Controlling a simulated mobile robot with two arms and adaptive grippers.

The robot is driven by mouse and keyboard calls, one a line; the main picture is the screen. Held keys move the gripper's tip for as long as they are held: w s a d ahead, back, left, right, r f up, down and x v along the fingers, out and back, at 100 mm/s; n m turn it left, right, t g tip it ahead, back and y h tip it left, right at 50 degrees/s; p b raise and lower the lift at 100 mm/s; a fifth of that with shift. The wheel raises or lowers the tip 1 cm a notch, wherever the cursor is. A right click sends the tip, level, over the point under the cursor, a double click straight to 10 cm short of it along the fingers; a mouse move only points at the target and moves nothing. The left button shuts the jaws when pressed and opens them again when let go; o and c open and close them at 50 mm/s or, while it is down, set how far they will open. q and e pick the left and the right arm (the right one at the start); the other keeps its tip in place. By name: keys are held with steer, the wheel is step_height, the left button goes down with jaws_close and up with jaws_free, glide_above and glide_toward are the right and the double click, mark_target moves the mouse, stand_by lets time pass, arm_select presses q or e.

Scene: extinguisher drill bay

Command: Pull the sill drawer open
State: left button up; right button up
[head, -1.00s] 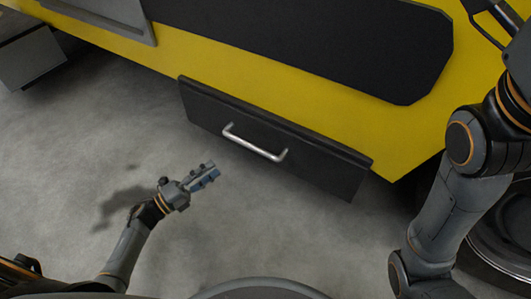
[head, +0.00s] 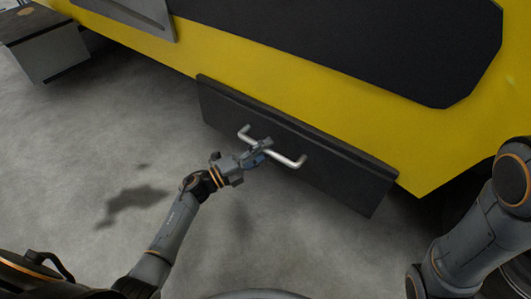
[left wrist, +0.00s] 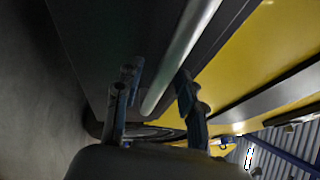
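The sill drawer has a dark front (head: 340,177) low on the side of the yellow body, and its front sits close against that body. Its silver bar handle (head: 286,160) runs across the middle of the front. My left gripper (head: 262,150) is at the handle, left of its middle, and hides part of the bar. In the left wrist view, the fingers (left wrist: 155,92) are apart, one on each side of the handle (left wrist: 182,58).
The yellow body (head: 300,85) with a large black panel (head: 380,40) fills the top. A grey box (head: 50,55) stands at the far left. The grey floor (head: 90,130) left of the drawer is clear.

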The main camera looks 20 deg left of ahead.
arm_select(q)
steer(key=shift+w+d, duration=0.2)
steer(key=shift+r, duration=0.1)
jaws_close()
steer(key=shift+s, duration=0.15)
